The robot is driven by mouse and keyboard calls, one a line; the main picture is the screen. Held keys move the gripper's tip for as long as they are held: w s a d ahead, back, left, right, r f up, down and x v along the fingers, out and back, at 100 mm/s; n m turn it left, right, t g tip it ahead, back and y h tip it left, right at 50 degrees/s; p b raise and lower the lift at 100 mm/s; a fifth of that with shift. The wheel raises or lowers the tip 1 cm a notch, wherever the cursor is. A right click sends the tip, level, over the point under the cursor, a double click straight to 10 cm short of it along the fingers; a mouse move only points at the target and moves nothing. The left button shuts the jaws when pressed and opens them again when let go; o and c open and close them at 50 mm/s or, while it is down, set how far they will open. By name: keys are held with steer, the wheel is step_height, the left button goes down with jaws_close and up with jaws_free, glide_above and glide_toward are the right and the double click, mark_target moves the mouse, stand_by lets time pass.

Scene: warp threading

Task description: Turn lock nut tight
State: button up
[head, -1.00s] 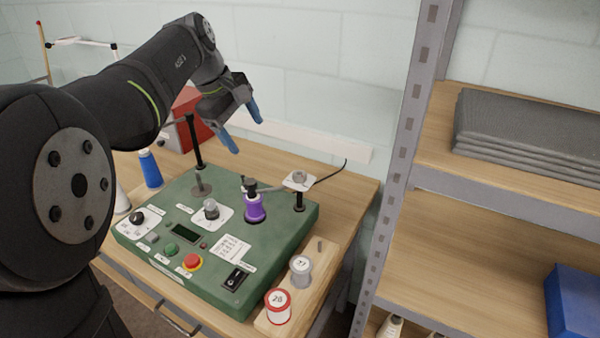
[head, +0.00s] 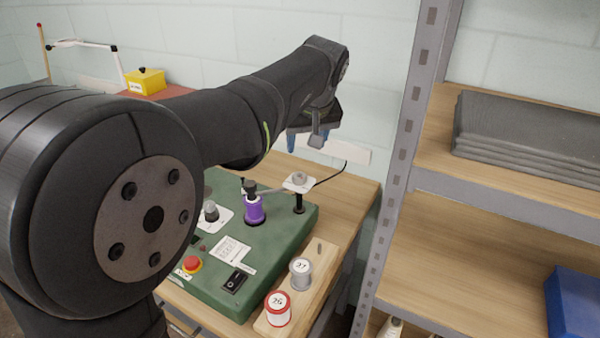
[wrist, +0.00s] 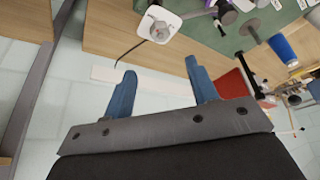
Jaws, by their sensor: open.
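My gripper (head: 307,138) is raised over the back right of the green machine, with its blue fingers apart and nothing between them. In the wrist view the gripper (wrist: 160,72) is also empty. A purple spool (head: 254,209) stands on the machine with a dark nut-like cap (head: 250,189) on top. A grey round knob (head: 299,178) sits on a white plate behind and right of it, on a dark post; this knob also shows in the wrist view (wrist: 160,31), beyond the fingertips. I cannot tell which of the two is the lock nut.
The green machine (head: 265,262) carries a red button (head: 192,264) and a black switch (head: 235,281). Two spools stand on a wooden block (head: 318,290) at its right. A metal shelf post (head: 408,130) rises to the right. My arm hides the machine's left part.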

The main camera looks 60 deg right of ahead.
mark_target(299, 175)
steer(key=x, duration=1.3)
steer(key=shift+w+f, duration=0.1)
steer(key=shift+f, duration=0.05)
steer(key=c, duration=1)
